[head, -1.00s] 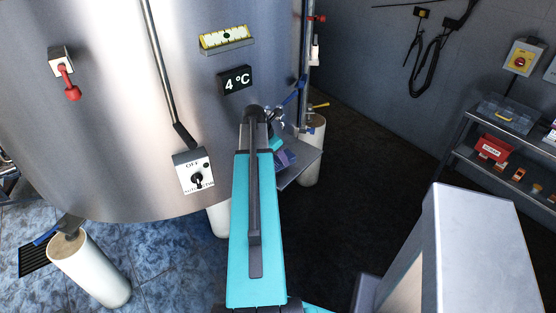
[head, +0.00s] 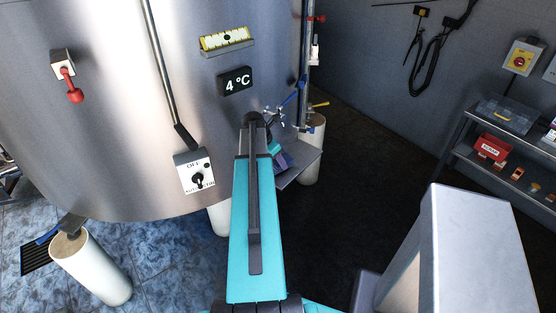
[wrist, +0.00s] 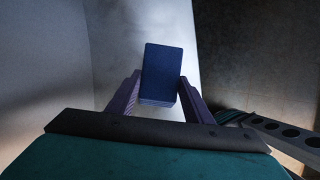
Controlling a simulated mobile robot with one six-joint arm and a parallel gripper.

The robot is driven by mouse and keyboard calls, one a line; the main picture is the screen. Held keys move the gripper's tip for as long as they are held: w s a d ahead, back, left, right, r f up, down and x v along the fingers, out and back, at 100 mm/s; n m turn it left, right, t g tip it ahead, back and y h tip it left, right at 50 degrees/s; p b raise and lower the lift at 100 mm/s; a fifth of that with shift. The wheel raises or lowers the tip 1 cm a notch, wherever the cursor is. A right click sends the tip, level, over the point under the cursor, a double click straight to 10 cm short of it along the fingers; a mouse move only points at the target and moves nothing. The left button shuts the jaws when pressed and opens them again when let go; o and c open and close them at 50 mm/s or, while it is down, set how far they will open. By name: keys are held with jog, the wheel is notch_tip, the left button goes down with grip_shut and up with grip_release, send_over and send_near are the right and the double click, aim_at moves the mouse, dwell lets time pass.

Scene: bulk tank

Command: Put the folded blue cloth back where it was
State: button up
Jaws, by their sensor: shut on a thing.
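The folded blue cloth (wrist: 162,72) is a dark blue block upright in the middle of the wrist view. My gripper (wrist: 160,98) is shut on it, one purple finger on each side, and the cloth stands out beyond the fingertips. In the head view my gripper (head: 280,160) is small and partly hidden behind my own arm, close to a grey shelf (head: 304,164) beside the steel tank. I cannot tell in either view whether the cloth touches the shelf.
The steel tank (head: 110,120) fills the left, with a selector switch box (head: 195,171) and a 4 °C display (head: 235,81). White legs stand below it. A valve with a blue handle (head: 291,96) is above the shelf. Dark floor (head: 370,180) is clear to the right.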

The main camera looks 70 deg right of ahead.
jog(key=shift+f, duration=0.3)
jog(key=shift+f, duration=0.1)
jog(key=o, duration=0.9)
jog(key=shift+o, duration=0.2)
jog(key=b+v, duration=0.2)
jog(key=v, duration=1)
dwell(0.6)
